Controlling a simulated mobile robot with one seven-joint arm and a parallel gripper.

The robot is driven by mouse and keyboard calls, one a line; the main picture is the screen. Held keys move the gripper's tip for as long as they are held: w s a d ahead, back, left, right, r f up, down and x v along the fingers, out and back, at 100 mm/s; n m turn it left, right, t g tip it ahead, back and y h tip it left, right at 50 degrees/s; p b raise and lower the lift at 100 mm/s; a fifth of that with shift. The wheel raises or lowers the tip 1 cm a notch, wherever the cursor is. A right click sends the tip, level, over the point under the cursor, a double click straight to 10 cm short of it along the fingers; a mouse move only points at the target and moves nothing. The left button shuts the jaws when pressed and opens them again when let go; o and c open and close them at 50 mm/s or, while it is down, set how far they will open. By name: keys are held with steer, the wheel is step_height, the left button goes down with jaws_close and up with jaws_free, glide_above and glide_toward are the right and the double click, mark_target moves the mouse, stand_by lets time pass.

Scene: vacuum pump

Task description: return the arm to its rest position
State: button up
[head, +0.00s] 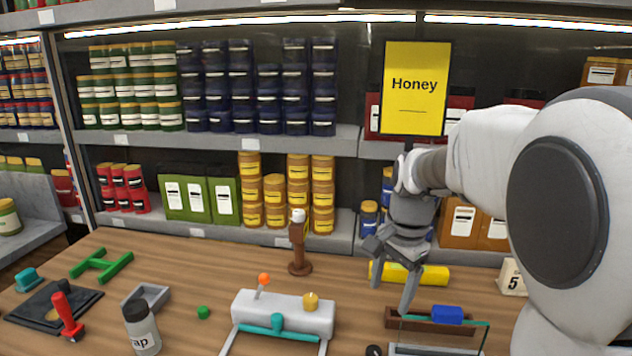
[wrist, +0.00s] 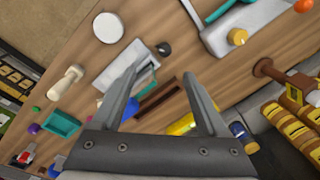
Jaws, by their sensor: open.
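My gripper (head: 391,290) hangs from my arm over the right part of the wooden table, fingers pointing down. In the wrist view my gripper (wrist: 165,88) has its two fingers spread apart with nothing held between them. Below it are a brown block (head: 398,319) and a yellow cylinder (head: 428,275). The white pump-like unit (head: 305,316) with an orange-tipped lever, a yellow knob and a teal handle stands left of my gripper. My arm hides part of the table's right side.
A brown post with a white top (head: 298,245) stands upright near the table's back edge. A blue block (head: 447,314), a number 5 sign (head: 512,278), a bottle (head: 141,328) and a grey tray (head: 147,297) are on the table. Stocked shelves (head: 250,145) and a yellow Honey sign (head: 414,88) rise behind.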

steer(key=s+r+n+t, duration=0.2)
steer(key=s+n, duration=0.3)
steer(key=s, duration=0.5)
steer(key=s+r+n+t, duration=0.2)
steer(key=s+n, duration=0.4)
steer(key=s, duration=0.4)
steer(key=shift+a+r+h, duration=0.2)
steer(key=shift+h, duration=0.2)
